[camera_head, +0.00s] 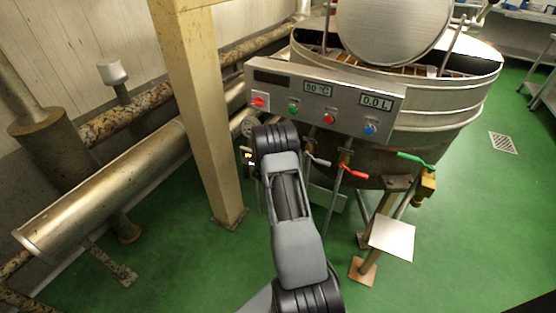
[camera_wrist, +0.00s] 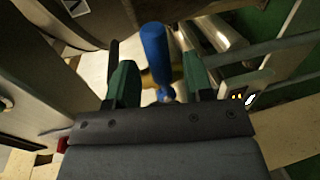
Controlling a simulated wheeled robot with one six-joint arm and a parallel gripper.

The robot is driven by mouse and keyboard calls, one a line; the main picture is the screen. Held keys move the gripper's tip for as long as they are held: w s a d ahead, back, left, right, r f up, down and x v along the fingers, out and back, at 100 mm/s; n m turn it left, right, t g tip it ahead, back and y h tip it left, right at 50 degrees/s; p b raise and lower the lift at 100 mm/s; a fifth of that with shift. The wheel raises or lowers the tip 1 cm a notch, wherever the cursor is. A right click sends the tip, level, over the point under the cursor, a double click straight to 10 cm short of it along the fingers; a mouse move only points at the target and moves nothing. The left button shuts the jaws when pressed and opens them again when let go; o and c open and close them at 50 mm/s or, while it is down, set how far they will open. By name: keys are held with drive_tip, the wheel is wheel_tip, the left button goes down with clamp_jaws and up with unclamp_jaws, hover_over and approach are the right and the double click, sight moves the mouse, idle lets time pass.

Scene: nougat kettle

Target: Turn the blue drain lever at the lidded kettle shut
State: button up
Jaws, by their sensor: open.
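The blue lever (camera_wrist: 156,55) shows in the wrist view as a thick blue handle. It lies between the two green fingers of my gripper (camera_wrist: 160,78). The fingers are open, with a gap visible on each side of the handle. A brassy part shows behind the lever. In the head view, my arm hides the blue lever and my gripper. The kettle (camera_head: 440,108) is a large round metal vessel with a round lid-like disc (camera_head: 393,25) raised above it.
A control panel (camera_head: 345,95) with coloured knobs fronts the kettle. Red (camera_head: 350,173) and green (camera_head: 414,158) levers are to the right of my arm. A beige post (camera_head: 203,110) and pipes (camera_head: 100,190) stand left. Green floor is open at right.

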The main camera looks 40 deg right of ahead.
drive_tip(key=v, duration=1.2)
drive_tip(key=shift+p, duration=0.45)
drive_tip(key=shift+r, duration=0.1)
